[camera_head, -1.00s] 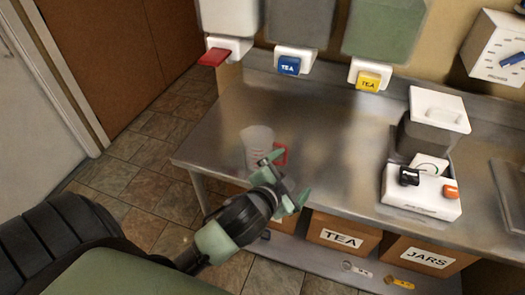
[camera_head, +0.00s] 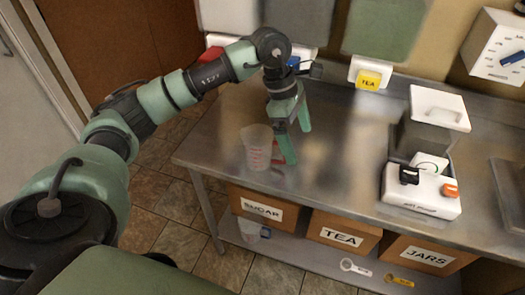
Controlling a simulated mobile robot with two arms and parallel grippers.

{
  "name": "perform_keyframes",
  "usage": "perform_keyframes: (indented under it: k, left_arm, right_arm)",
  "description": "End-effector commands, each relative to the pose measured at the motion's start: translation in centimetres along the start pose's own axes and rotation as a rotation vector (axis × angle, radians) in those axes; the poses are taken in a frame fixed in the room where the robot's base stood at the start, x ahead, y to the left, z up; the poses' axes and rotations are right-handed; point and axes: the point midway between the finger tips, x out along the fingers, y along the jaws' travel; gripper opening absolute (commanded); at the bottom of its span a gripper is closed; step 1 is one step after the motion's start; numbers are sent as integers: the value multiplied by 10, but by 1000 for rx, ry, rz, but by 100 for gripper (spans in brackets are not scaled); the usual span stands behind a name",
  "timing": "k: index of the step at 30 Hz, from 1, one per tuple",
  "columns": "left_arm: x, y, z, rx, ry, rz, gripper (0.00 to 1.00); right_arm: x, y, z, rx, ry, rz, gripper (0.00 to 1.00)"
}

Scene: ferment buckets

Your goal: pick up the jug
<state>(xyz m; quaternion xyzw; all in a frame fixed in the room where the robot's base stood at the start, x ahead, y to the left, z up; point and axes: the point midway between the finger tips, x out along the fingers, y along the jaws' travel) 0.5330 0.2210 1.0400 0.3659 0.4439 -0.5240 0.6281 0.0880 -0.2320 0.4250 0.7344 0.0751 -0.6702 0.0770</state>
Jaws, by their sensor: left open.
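The jug (camera_head: 257,146) is a translucent white measuring jug with red markings and a red handle on its right side. It stands upright on the steel counter near the left front edge. My left gripper (camera_head: 297,145) points downward just right of the jug, its green fingers spread. The near finger overlaps the view of the red handle, so most of the handle is hidden. I cannot tell whether the finger touches it. The right gripper is not in view.
The steel counter (camera_head: 335,165) is clear to the right of the jug. A white machine (camera_head: 420,190) with black and orange knobs stands further right. Dispensers with a yellow tap (camera_head: 369,80) hang at the back. Boxes labelled sugar (camera_head: 262,211), tea and jars sit on the shelf below.

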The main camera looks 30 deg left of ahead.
Motion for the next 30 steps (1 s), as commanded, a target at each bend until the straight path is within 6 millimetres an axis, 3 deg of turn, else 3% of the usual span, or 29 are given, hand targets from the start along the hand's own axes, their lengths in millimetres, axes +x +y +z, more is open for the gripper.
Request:
perform_keyframes:
  k: [1,3,7,17,24,30]
  left_arm:
    - [-18,9,-28,-9,105,17,100]
    - [-37,13,-58,-24,217,20,100]
    - [-56,15,-88,-47,329,15,100]
    - [-28,14,-101,-51,349,9,100]
    - [6,15,-108,-51,347,10,100]
    - [15,16,-111,-50,345,13,100]
  right_arm:
    - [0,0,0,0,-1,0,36]
    - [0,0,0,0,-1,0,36]
    - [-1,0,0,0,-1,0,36]
    - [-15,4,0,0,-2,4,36]
    - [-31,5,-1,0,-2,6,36]
    - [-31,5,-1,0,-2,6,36]
